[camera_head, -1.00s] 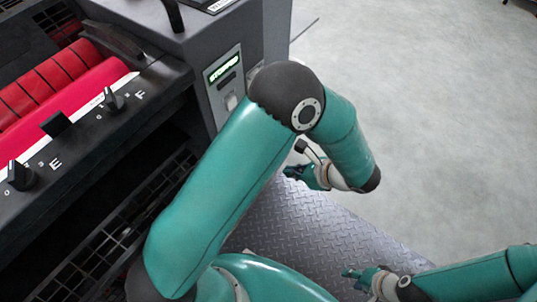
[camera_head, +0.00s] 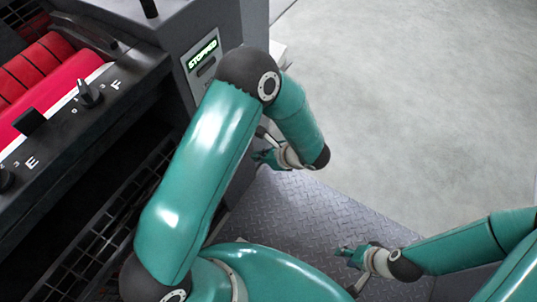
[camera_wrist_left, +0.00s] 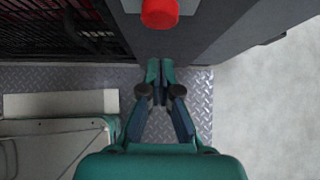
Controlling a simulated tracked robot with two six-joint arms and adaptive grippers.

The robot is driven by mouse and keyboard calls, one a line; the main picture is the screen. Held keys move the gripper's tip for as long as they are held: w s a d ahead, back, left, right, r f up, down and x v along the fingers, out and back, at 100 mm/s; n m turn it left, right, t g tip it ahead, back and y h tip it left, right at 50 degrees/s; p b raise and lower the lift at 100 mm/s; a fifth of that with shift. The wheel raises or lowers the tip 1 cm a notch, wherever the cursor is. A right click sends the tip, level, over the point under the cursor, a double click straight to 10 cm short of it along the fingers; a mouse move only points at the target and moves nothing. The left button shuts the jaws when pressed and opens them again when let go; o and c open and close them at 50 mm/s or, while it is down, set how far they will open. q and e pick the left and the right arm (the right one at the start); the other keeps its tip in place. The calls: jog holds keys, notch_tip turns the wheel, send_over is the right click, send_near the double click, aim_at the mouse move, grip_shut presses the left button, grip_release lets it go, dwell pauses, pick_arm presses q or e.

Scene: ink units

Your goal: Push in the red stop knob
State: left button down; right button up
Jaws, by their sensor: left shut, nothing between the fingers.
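The red stop knob (camera_wrist_left: 160,13) shows at the top edge of the left wrist view, on a light plate on the machine's dark side wall. It is ahead of my left gripper (camera_wrist_left: 160,77), with a gap between them in the picture. The left gripper's fingers are together and empty. In the head view my left gripper (camera_head: 264,158) is beside the machine's right side, partly behind my own arm, and the knob is hidden there. My right gripper (camera_head: 350,254) is over the metal floor plate; its fingers are too small to read.
Black knobs (camera_head: 88,94) marked E and F line the front rail beside red rollers (camera_head: 42,105). A diamond-plate platform (camera_head: 300,215) lies below. The pale floor (camera_head: 420,110) at right is open.

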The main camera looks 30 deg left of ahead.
pick_arm(q)
jog(key=shift+w+a+f, duration=0.1)
jog(key=shift+w+a, duration=0.05)
jog(key=shift+a, duration=1.9)
